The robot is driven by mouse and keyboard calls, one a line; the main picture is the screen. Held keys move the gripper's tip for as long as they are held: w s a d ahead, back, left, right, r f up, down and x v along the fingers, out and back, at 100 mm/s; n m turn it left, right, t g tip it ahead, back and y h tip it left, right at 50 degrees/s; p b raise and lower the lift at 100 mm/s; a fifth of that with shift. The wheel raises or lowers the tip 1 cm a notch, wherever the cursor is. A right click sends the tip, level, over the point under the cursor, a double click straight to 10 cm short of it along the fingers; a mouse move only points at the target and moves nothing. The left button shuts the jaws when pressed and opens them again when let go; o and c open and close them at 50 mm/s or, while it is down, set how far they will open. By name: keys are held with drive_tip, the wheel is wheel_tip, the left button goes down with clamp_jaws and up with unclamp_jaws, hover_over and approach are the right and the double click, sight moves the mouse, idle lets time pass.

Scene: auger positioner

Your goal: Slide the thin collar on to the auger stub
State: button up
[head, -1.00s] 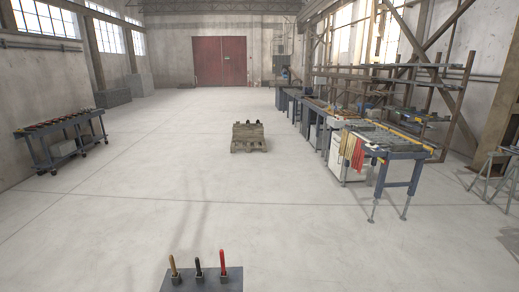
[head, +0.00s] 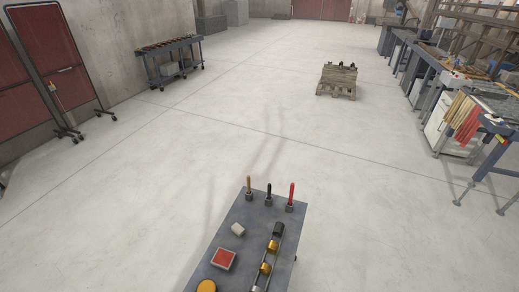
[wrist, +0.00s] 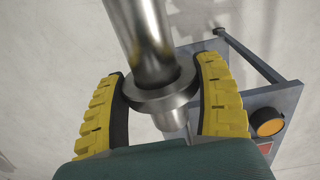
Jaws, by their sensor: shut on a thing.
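My gripper (wrist: 160,105), with ribbed yellow fingers, is shut on a steel collar (wrist: 150,97) in the wrist view. The collar is a shiny ring pinched between the dark inner pads. A thick steel shaft (wrist: 142,38), seemingly the auger stub, comes in from the top of the wrist view. It meets the collar's opening, with a dark gap at the upper right. A narrower steel end (wrist: 171,119) shows below the ring. I cannot tell how far the collar sits along the shaft. Gripper and collar are not in the head view.
A blue-grey bench (head: 228,232) stands at the bottom of the head view. A pallet (head: 337,82) lies further back.

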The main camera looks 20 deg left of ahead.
drive_tip(key=shift+s, duration=0.15)
drive_tip(key=shift+s+d+p, duration=0.15)
drive_tip(key=shift+s+p, duration=0.95)
drive_tip(key=shift+s, duration=1.05)
drive_tip(key=shift+s+d+p, duration=0.15)
drive_tip(key=shift+s+p, duration=0.95)
drive_tip(key=shift+s, duration=1.05)
drive_tip(key=o, duration=1.1)
drive_tip(key=shift+s+d, duration=0.1)
drive_tip(key=shift+o, duration=0.6)
